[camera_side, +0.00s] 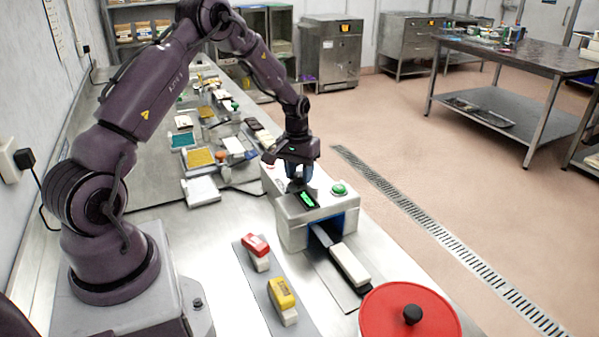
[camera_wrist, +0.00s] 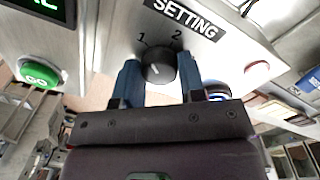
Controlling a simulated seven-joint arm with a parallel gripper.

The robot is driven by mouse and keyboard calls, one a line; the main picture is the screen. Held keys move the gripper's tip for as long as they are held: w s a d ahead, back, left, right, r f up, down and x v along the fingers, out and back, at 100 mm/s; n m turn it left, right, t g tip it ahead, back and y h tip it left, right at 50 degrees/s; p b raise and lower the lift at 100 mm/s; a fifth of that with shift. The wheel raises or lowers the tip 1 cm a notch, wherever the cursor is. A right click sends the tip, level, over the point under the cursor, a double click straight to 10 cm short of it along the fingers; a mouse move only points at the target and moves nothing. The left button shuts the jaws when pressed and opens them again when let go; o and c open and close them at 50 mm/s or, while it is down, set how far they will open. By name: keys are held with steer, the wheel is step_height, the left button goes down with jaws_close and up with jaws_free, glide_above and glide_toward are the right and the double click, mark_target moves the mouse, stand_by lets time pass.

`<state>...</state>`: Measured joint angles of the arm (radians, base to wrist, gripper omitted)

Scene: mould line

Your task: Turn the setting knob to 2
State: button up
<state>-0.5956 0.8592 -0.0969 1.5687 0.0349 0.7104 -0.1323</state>
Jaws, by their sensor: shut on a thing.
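The setting knob (camera_wrist: 159,64) is black and round, on a pale panel under the word SETTING (camera_wrist: 182,17) in the wrist view. The numbers 1 (camera_wrist: 141,38) and 2 (camera_wrist: 175,40) are printed around it. A small pale mark shows on the knob's lower left part; I cannot tell surely which number its pointer faces. My gripper (camera_wrist: 160,80) has its blue fingers on both sides of the knob, shut on it. In the side view my gripper (camera_side: 299,184) is down at the top of the white machine (camera_side: 292,232), and the knob is hidden there.
A green GO button (camera_wrist: 39,72) and a green display (camera_side: 306,200) sit on the machine near my gripper.

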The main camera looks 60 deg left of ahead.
mark_target(299, 172)
steer(key=m, duration=0.4)
steer(key=shift+m, duration=0.3)
steer(key=m, duration=0.4)
steer(key=shift+m+g, duration=0.3)
steer(key=shift+m, duration=0.1)
steer(key=o, duration=0.9)
steer(key=shift+o, duration=0.2)
steer(key=shift+r, duration=0.1)
step_height(299, 172, up, 13)
steer(key=shift+a, duration=0.35)
